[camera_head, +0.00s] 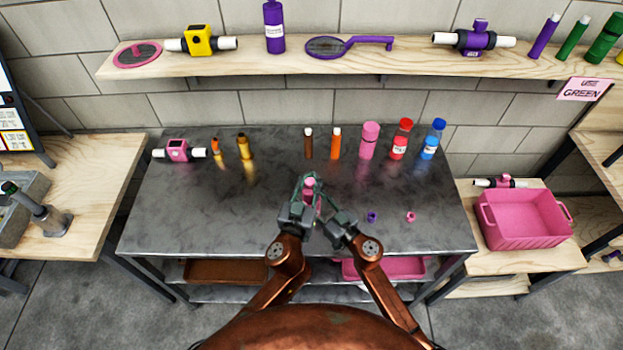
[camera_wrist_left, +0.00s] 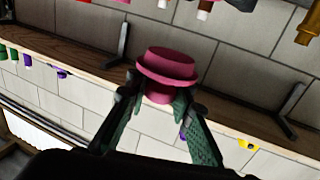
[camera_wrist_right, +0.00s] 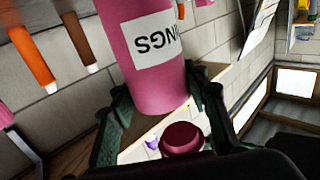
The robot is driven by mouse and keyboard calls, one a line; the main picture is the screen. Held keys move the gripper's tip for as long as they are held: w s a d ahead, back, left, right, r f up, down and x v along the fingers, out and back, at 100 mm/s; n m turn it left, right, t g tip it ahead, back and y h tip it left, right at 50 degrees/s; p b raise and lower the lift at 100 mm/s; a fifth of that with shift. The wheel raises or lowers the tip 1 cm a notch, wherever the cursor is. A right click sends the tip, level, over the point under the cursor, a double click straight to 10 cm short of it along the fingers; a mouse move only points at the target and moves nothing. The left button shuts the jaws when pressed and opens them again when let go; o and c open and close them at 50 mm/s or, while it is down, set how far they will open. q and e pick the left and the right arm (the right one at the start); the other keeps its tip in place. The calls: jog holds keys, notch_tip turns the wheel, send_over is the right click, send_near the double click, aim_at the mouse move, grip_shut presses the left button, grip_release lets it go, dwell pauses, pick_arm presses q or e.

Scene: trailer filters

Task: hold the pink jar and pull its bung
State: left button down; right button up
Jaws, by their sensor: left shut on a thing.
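The pink jar (camera_wrist_right: 150,65) shows large in the right wrist view, with a white label. My right gripper (camera_wrist_right: 160,90) has its green fingers against both sides of it. The dark pink bung (camera_wrist_left: 166,68) shows in the left wrist view, with its flange clear of any jar. My left gripper (camera_wrist_left: 158,98) is shut on its narrow part. In the right wrist view the bung (camera_wrist_right: 183,140) is apart from the jar's end. In the head view my left gripper (camera_head: 307,185) and right gripper (camera_head: 322,205) are close together over the table, hiding most of the jar.
Bottles and tubes stand along the back of the dark table (camera_head: 220,210), among them another pink jar (camera_head: 369,142). A purple bung (camera_head: 372,216) and a pink bung (camera_head: 410,217) lie to the right. A pink crate (camera_head: 525,238) stands on the right bench. The front left is clear.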

jog(key=o, duration=0.4)
jog(key=shift+o, duration=0.2)
jog(key=v, duration=1.2)
